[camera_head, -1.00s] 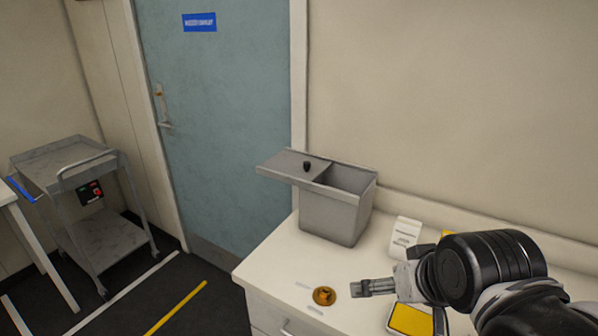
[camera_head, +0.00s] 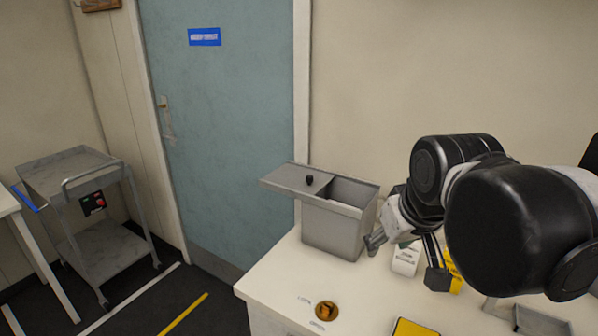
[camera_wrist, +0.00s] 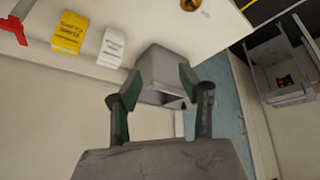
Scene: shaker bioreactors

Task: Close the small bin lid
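The small grey bin (camera_head: 332,232) stands on the white counter against the wall. Its flat lid (camera_head: 291,178), with a black knob (camera_head: 309,180), is shifted left and overhangs the bin's left side, leaving the right part of the top open. My gripper (camera_head: 407,259) is open, its two fingers spread, just right of the bin. The fingers look empty. I cannot tell whether the left finger touches the bin.
A white box (camera_head: 405,262) and a yellow box (camera_head: 454,280) stand right of the bin, near the gripper. An orange-brown round object (camera_head: 326,311) lies at the counter's front.

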